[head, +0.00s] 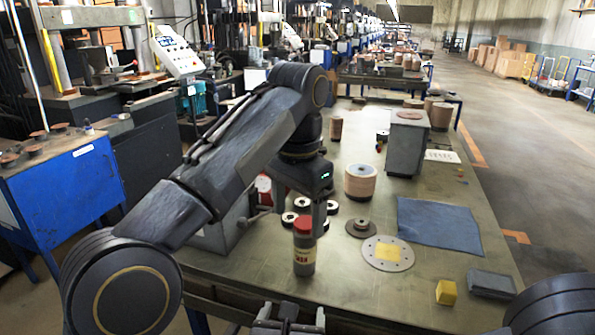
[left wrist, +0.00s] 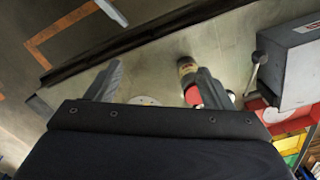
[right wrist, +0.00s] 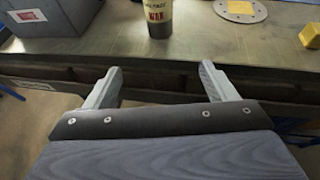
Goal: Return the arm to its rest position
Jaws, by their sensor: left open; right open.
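My left arm reaches across the head view, and its open gripper (head: 301,203) hangs over the bench, just behind or above a grey bottle with a red cap (head: 304,255). In the left wrist view the gripper (left wrist: 155,78) has its fingers spread, with nothing seen held. The bottle (left wrist: 187,68) shows there beside the right-hand finger; I cannot tell if they touch. My right gripper (head: 288,320) is low at the bench's front edge. The right wrist view shows its fingers (right wrist: 160,76) apart and empty, in front of the bench, with the bottle (right wrist: 158,18) standing beyond.
The bench (head: 345,275) carries a perforated disc with a yellow square (head: 388,253), a blue cloth (head: 440,222), a yellow block (head: 446,292), a grey pad (head: 491,283), a brown roll (head: 360,182) and a grey box (head: 406,143). Black rings lie near the left gripper. The aisle at right is open.

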